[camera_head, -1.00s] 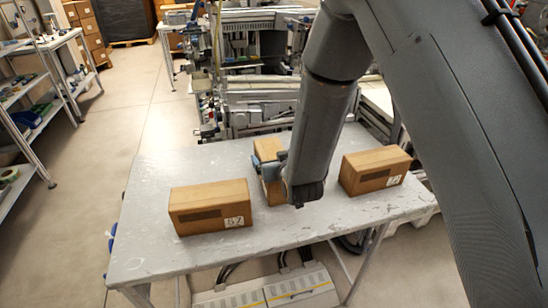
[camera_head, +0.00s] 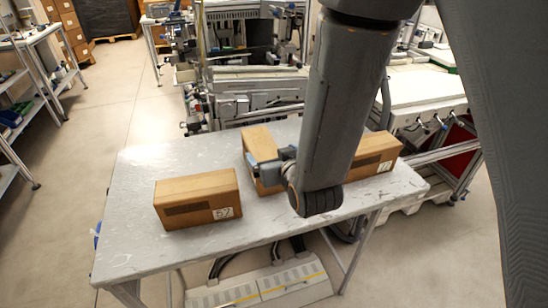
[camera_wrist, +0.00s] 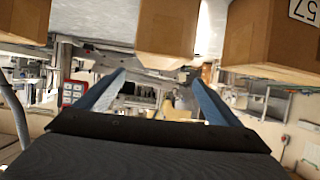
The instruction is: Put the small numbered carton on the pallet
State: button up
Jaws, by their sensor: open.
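Three brown cartons stand apart on a grey table (camera_head: 135,245). The right carton (camera_head: 376,160) has a label and is partly covered by my arm. My gripper (camera_wrist: 155,76) is open and empty, its blue fingers close to the middle carton (camera_wrist: 167,28). I cannot tell whether they touch it.
A low wooden pallet (camera_head: 117,38) under a dark load shows far back; I cannot tell if it is the task's pallet. Machinery stands behind the table, shelves (camera_head: 25,75) at left. The table's front left and the floor at left are clear.

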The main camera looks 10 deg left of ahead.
jog(key=shift+s+d+r, duration=0.15)
jog(key=shift+s, duration=0.2)
